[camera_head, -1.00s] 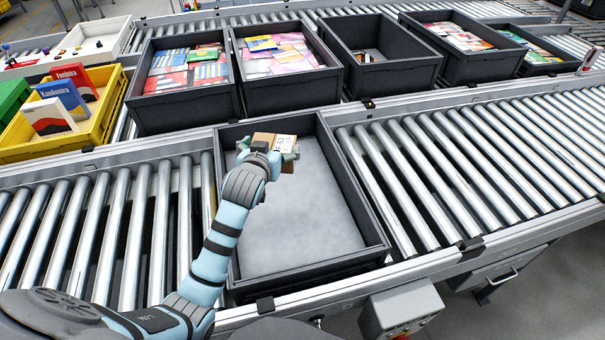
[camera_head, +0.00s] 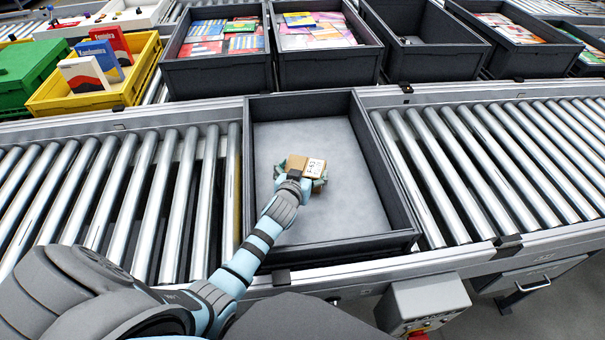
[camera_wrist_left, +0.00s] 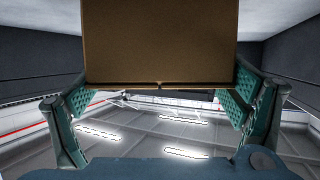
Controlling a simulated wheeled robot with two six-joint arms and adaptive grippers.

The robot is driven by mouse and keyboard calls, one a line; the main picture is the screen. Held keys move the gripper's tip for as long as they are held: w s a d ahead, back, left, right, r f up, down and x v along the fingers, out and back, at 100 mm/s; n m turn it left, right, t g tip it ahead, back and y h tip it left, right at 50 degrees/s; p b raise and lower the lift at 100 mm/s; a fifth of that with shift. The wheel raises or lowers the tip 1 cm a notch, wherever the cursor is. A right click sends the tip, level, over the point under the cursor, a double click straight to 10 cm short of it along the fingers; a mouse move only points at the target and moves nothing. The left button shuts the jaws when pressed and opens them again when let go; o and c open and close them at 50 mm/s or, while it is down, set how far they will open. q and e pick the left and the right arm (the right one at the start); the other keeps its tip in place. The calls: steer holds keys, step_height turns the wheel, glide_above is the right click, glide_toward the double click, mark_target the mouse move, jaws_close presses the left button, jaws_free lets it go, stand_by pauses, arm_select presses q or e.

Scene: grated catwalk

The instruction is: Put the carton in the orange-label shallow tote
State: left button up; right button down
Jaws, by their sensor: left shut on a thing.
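In the left wrist view the carton (camera_wrist_left: 160,45) fills the top middle between the two finger pads. No orange label is readable on any tote. My right gripper is not in view.
Dark totes stand on the back conveyor: two with colourful flat items (camera_head: 265,76), a nearly empty one (camera_head: 437,56), and others at right. A yellow crate (camera_head: 82,104) with boxes and a green bin (camera_head: 38,85) are at left. Bare rollers (camera_head: 490,170) flank the near tote.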

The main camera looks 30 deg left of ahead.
arm_select(q)
steer(key=shift+r, duration=0.1)
steer(key=shift+f, duration=0.2)
steer(key=o, duration=1)
steer(key=shift+r, duration=0.15)
steer(key=shift+s+d+r, duration=0.1)
steer(key=shift+s+r, duration=0.15)
steer(key=shift+s, duration=0.05)
steer(key=p+v, duration=0.2)
steer(key=v, duration=0.5)
